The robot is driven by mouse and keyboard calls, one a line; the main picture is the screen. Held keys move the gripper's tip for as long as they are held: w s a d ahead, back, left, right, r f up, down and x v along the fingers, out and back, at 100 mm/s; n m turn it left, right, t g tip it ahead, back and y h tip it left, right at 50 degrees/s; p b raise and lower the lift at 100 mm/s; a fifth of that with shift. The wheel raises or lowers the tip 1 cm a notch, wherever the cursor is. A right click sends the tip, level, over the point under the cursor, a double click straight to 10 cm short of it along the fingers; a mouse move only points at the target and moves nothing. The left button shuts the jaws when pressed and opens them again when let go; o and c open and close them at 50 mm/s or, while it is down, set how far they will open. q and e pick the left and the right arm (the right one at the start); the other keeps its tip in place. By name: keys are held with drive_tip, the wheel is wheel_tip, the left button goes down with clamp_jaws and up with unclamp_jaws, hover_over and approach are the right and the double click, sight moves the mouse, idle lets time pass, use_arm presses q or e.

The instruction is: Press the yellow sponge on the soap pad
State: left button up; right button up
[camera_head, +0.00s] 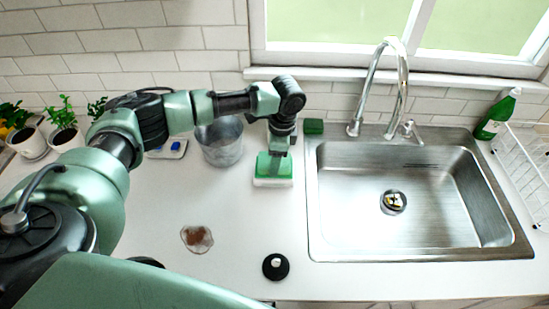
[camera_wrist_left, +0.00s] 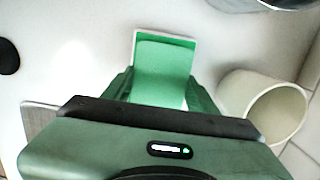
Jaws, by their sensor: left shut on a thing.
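My left gripper (camera_head: 276,150) points down left of the sink. It is shut on a green block (camera_head: 282,168), which sits between the fingers in the left wrist view (camera_wrist_left: 162,68). Under the block is a flat white rectangular piece (camera_head: 273,183), whose white rim also shows in the left wrist view (camera_wrist_left: 165,34). I cannot tell whether the block rests on it or is just above it. A dark green block (camera_head: 313,127) lies behind the sink's left corner. I see no clearly yellow sponge. My right gripper is out of view.
A grey metal bucket (camera_head: 220,142) stands left of the gripper. A brown blot (camera_head: 197,239) and black disc (camera_head: 276,267) lie in front. The sink (camera_head: 345,220) is right.

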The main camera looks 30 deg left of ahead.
use_arm(q)
drive_tip(key=shift+r+p, duration=2.7)
drive_tip(key=shift+r, duration=0.55)
